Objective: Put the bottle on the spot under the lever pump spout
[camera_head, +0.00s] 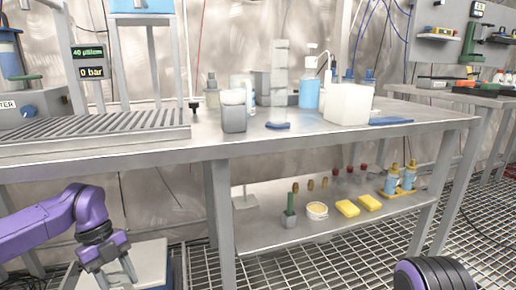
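A light-blue bottle (309,94) stands upright on the steel bench, right of centre. A white nozzle-like part (324,62) shows above and right of it; I cannot tell whether it belongs to the bottle. A tall grey column (280,82) stands to its left, with a flat blue patch (277,126) at its foot. I cannot clearly make out which part is the lever pump spout or its spot. My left gripper (116,276) points down, low in front of the bench at left, fingers apart and empty. My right gripper is out of view; only a purple arm part shows at bottom right.
The bench (330,137) holds a grey-white container (234,112), a white box (348,104) and a flat blue item (390,121). A slatted rack (95,122) fills the left. The lower shelf (280,235) holds yellow sponges (347,208), a tub (317,211) and small bottles (392,180).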

